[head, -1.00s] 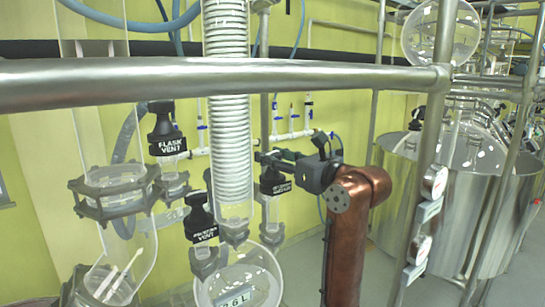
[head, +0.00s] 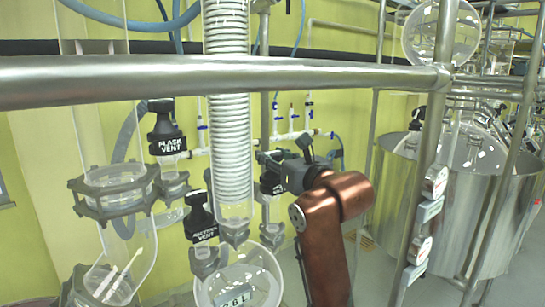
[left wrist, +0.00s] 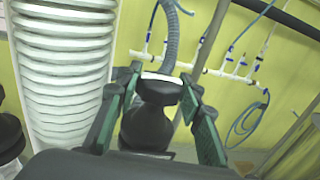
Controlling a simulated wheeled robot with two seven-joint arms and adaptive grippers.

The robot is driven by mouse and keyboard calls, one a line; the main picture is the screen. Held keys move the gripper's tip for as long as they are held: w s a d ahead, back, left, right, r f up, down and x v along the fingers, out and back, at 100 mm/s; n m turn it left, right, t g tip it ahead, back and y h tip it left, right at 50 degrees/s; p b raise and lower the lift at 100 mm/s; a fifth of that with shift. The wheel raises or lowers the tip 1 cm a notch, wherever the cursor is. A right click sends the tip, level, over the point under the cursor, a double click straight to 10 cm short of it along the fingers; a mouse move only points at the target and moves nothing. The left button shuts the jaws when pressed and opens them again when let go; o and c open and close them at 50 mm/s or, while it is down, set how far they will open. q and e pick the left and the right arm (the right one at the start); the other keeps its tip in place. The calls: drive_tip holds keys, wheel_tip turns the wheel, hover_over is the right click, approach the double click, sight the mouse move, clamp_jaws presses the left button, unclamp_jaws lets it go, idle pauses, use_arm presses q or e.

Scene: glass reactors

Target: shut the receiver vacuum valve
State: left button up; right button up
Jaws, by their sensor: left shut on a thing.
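The receiver vacuum valve has a black knob (head: 271,184) on a glass side neck, right of the white coil column in the head view. My left gripper (head: 268,162) reaches it from the right and is shut on the knob, covering much of it and most of its label. In the left wrist view the black knob (left wrist: 158,108) stands between the two green-padded fingers of the gripper (left wrist: 163,100). A grey hose rises behind it. How far the valve is turned cannot be told. My right gripper is in neither view.
Two similar black knobs, the flask vent (head: 165,130) and another labelled one (head: 201,218), are to the left. The coil column (head: 230,150) stands close beside the gripper. A steel rail (head: 330,73) crosses in front. A steel vessel (head: 455,210) stands at right.

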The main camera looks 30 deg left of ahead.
use_arm(q)
drive_tip(key=o, duration=1.2)
drive_tip(key=shift+d, duration=0.1)
drive_tip(key=v, duration=1.2)
drive_tip(key=shift+w, duration=0.1)
